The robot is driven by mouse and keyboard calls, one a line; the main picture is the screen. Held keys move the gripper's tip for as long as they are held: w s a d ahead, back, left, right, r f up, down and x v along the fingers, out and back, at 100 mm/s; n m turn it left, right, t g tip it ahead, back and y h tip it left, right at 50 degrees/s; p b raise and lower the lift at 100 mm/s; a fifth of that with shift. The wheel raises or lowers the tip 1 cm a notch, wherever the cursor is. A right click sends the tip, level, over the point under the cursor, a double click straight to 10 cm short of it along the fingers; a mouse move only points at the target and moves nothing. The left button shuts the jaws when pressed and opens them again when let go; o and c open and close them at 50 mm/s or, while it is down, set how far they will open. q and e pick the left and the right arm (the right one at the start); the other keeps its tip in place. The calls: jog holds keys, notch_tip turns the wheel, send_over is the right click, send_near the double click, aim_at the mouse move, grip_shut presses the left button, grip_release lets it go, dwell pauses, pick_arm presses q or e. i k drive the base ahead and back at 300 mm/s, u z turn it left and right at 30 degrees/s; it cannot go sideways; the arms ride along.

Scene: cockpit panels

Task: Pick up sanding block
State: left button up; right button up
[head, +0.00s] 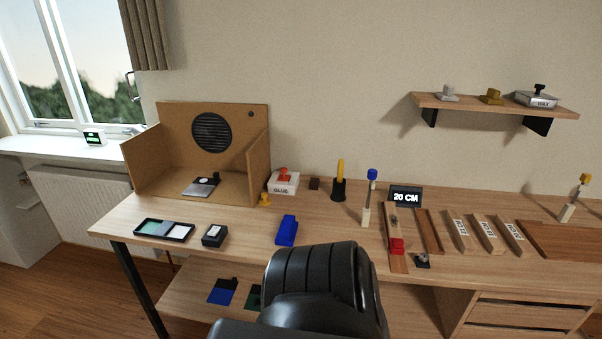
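No object in the head view is clearly marked as the sanding block. A blue block (287,230) with a raised part lies on the wooden workbench (240,228), left of the middle. A small dark brown block (314,183) sits farther back, right of the white glue box (285,186). I cannot tell for certain which of these, if either, is the sanding block. Neither of my grippers shows in the view. Part of the bench's front edge is hidden at the lower middle.
A cardboard booth (258,160) stands at the back left. A divided tray (163,230) and small black box (214,235) lie before it. A yellow-handled tool (339,180) stands behind the blue block. Wooden pieces and a "20 CM" sign (405,196) fill the right.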

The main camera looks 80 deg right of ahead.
aim_at(286, 235)
jog(key=z, duration=0.9)
jog(key=i, duration=0.85)
jog(key=z, duration=0.85)
